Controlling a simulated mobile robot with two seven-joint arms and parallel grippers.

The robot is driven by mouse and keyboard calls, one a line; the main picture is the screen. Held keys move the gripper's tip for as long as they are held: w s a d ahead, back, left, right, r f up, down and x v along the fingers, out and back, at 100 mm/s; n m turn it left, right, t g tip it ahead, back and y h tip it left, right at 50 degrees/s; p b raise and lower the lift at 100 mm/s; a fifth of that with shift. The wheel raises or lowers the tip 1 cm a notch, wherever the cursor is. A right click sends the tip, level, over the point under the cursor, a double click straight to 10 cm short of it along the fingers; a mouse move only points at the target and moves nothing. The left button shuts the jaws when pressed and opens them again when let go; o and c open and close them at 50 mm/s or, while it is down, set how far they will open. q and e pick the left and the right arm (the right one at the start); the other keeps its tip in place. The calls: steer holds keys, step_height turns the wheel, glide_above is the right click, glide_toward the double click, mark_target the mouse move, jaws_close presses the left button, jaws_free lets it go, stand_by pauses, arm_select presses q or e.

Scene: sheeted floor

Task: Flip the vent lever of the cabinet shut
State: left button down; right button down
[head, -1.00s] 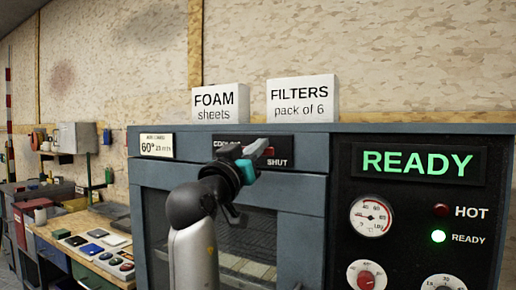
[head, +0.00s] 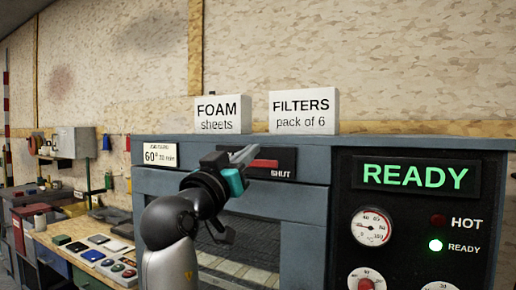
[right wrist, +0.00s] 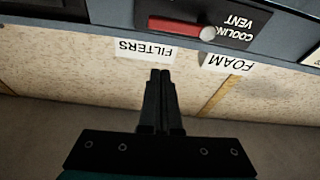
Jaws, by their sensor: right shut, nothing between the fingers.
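The cabinet (head: 305,200) is blue-grey with a black vent plate marked SHUT at its lower right. The vent lever (head: 264,163) is a red bar lying about level across this plate, its free end on the SHUT side. The right wrist view shows the plate upside down, with the red lever (right wrist: 172,25) running from a round grey pivot beside the words COOLING VENT. My right gripper (head: 246,154) is shut and empty in front of the plate, hiding its left part. In the right wrist view the fingertips (right wrist: 160,73) appear apart from the lever. My left gripper is out of view.
A FOAM sheets box (head: 222,114) and a FILTERS box (head: 304,111) stand on the cabinet top. A black panel with a lit READY sign (head: 415,177), gauges and lamps is at right. A workbench (head: 75,250) with small items is at left.

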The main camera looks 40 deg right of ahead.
steer(key=shift+v, duration=1.85)
